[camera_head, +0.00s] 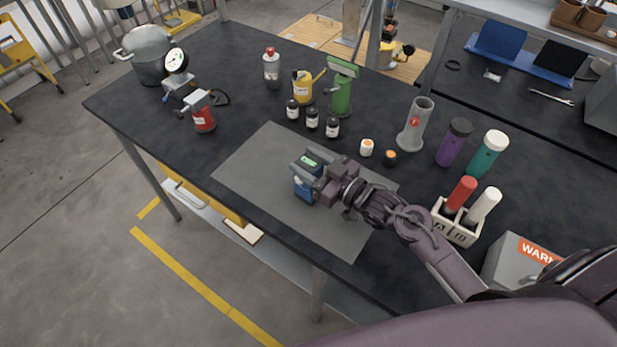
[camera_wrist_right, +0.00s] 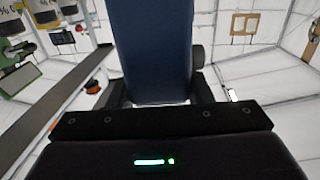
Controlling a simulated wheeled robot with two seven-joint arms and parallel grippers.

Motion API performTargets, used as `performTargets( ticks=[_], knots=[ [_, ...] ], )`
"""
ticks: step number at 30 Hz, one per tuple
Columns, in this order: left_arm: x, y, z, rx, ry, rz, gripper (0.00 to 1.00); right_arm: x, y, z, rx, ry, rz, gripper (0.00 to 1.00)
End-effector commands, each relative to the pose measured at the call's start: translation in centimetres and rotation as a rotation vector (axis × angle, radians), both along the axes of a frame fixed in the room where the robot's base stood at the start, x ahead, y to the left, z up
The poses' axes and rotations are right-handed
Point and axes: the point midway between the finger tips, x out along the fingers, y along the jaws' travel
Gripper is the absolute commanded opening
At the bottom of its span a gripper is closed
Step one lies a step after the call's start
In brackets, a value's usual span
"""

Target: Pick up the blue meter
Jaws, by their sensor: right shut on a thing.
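The blue meter (camera_head: 304,188) is over the grey mat (camera_head: 250,165) on the dark table. My right gripper (camera_head: 307,176) is shut on it, and the gripper body and wrist hide much of it in the head view. In the right wrist view the meter (camera_wrist_right: 155,50) is a blue block upright between the two dark fingers (camera_wrist_right: 158,92). I cannot tell whether its lower end touches the mat. My left gripper is not in view.
Several small bottles (camera_head: 312,118) stand behind the mat. A white-capped jar (camera_head: 366,148) and an orange-capped jar (camera_head: 390,157) are near its right edge. A marker holder (camera_head: 457,222) and a grey warning box (camera_head: 515,262) stand to the right. The mat's left part is clear.

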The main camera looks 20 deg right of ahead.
Motion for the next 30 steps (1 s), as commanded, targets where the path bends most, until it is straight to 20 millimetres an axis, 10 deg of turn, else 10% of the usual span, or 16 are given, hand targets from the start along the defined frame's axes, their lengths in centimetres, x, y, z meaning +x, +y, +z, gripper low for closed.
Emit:
performTargets(
  ticks=[7, 19, 30],
  knots=[
    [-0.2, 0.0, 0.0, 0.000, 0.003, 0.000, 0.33, 0.0, 0.0, 0.0, 0.000, 0.000, 0.000, 0.00],
    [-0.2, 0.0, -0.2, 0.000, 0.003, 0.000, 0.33, 0.0, 0.0, 1.0, 0.000, -0.004, 0.001, 0.00],
    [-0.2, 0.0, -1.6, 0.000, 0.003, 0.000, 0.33, 0.0, 0.0, 9.7, -0.003, -0.012, 0.001, 0.00]
  ],
)
